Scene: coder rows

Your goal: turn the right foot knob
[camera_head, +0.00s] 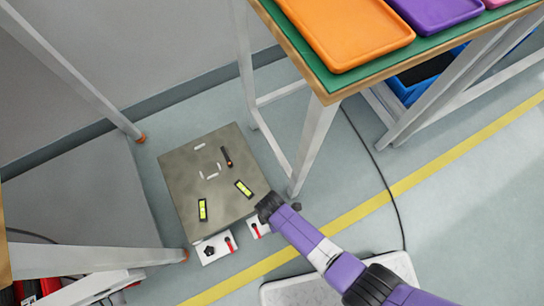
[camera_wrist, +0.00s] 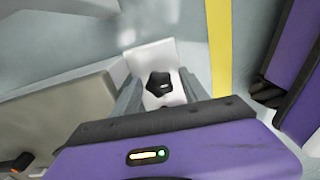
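The right foot (camera_head: 261,229) is a white block with a red pointer at the near edge of a grey-beige plate (camera_head: 185,165). Its knob is hidden behind my gripper (camera_head: 270,208) in the head view. In the wrist view, a black star-shaped knob (camera_wrist: 159,84) sits on a white bracket (camera_wrist: 152,54). My gripper is open, with one grey finger on each side of the knob and small gaps visible. The left foot (camera_head: 213,248) has its own black star knob (camera_head: 209,251) and a red pointer (camera_head: 229,243). Two yellow-green spirit levels (camera_head: 203,210) (camera_head: 244,189) lie on the plate.
A table (camera_head: 326,85) with coloured trays stands behind on the right, its white leg (camera_head: 312,150) close to the plate. Another white frame (camera_head: 120,260) stands at left. A black cable (camera_head: 385,180) crosses the floor and a yellow line (camera_head: 435,165).

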